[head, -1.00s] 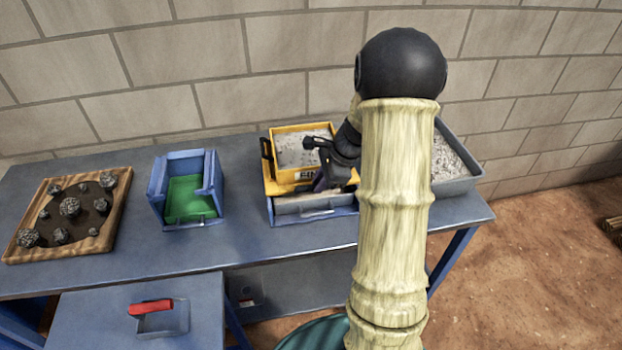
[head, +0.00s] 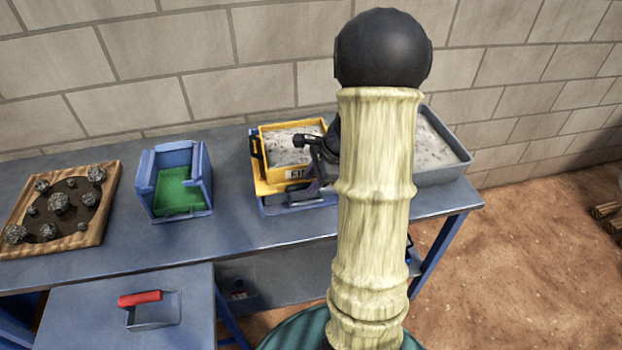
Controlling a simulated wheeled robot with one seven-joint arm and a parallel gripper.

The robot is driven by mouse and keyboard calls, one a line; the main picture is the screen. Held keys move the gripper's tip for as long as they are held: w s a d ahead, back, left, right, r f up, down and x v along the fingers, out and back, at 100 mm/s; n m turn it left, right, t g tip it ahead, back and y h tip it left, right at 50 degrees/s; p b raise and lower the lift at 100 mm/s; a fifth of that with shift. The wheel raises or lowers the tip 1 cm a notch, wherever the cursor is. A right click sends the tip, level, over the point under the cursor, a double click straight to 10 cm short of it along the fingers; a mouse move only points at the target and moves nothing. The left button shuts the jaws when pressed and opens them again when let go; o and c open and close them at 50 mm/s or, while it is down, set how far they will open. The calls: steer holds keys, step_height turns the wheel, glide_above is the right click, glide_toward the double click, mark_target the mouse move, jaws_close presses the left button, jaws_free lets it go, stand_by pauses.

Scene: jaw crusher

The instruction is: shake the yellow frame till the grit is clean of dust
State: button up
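The yellow frame (head: 275,186) sits on a blue base (head: 268,209) on the blue-grey bench. Its upper box holds pale grey grit (head: 293,148). A black handle stands at its left side. My gripper (head: 312,180) is at the right front of the yellow frame, dark against it. The fingertips are partly hidden by my own arm, but the frame has shifted together with the gripper, so it appears shut on the frame. The right part of the frame is hidden behind my arm. How dusty the grit is cannot be made out.
A grey tray of grit (head: 455,171) stands to the right, partly behind my arm. A blue box with a green inside (head: 180,195) stands left. A wooden tray with several rocks (head: 98,218) is at far left.

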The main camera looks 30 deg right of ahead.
steer(key=shift+o, duration=0.2)
steer(key=p+v, duration=0.1)
steer(key=v, duration=1.6)
steer(key=shift+s+r, duration=0.15)
steer(key=shift+r, duration=0.05)
steer(key=shift+r+p, duration=0.1)
steer(key=shift+p, duration=0.3)
steer(key=p, duration=0.5)
steer(key=shift+r, duration=0.25)
